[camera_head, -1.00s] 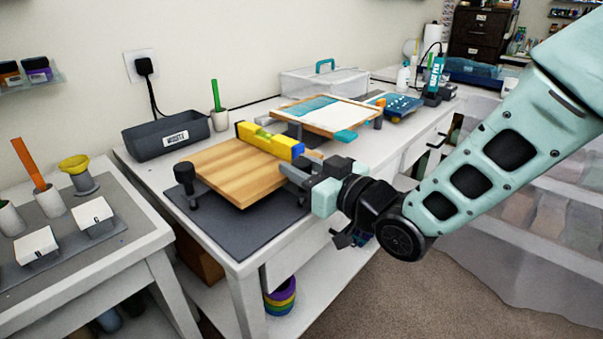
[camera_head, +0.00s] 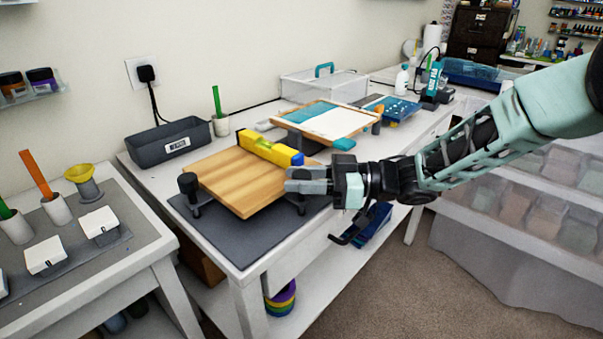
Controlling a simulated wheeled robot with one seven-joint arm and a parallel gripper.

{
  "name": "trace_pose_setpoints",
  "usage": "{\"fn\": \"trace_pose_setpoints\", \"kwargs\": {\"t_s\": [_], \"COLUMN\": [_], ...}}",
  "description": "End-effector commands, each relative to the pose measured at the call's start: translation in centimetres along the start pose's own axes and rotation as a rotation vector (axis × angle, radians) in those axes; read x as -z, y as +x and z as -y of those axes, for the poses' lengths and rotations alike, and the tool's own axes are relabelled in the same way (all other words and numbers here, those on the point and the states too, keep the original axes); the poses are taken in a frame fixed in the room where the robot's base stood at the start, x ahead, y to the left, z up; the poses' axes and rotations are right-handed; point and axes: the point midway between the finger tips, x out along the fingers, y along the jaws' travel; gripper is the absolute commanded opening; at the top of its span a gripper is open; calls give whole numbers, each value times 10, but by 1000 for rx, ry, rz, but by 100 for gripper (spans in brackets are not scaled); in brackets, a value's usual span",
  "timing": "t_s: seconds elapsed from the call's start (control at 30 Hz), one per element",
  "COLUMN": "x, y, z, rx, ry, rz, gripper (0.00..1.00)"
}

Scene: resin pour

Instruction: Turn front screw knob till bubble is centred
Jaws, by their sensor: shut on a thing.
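A wooden board (camera_head: 232,180) sits raised on screw feet over a dark grey mat (camera_head: 222,233). A yellow spirit level (camera_head: 262,147) with a blue end lies along its back edge; its bubble is too small to read. One black screw knob (camera_head: 189,183) stands at the board's left corner. My gripper (camera_head: 292,181) is at the board's right front corner, its fingers shut around the front screw knob there. The fingers hide that knob; only its foot (camera_head: 299,205) shows below.
A grey bin (camera_head: 168,145) stands behind the board. A framed tray (camera_head: 325,122) stands at the back right, close to the level. Paint bottles and a clear box (camera_head: 323,85) are farther back. A side table (camera_head: 110,250) with cups is at left.

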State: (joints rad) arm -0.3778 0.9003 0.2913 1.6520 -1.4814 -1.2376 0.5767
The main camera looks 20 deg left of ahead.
Motion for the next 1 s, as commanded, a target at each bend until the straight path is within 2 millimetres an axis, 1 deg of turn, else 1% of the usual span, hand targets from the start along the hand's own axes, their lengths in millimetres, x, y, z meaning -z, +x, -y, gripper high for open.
{"fn": "trace_pose_setpoints", "kwargs": {"t_s": [0.03, 0.6, 0.63, 0.7, 1.0], "x": [5, 6, 7, 6, 3], "y": [0, 1, 1, 1, -1], "z": [-2, -2, -2, -2, -1], "rx": [8, 37, 37, 37, 38], "ry": [-5, -7, -7, -7, -3], "rz": [-7, -11, -11, -10, -5], "gripper": [9, 9, 37, 52, 52]}}
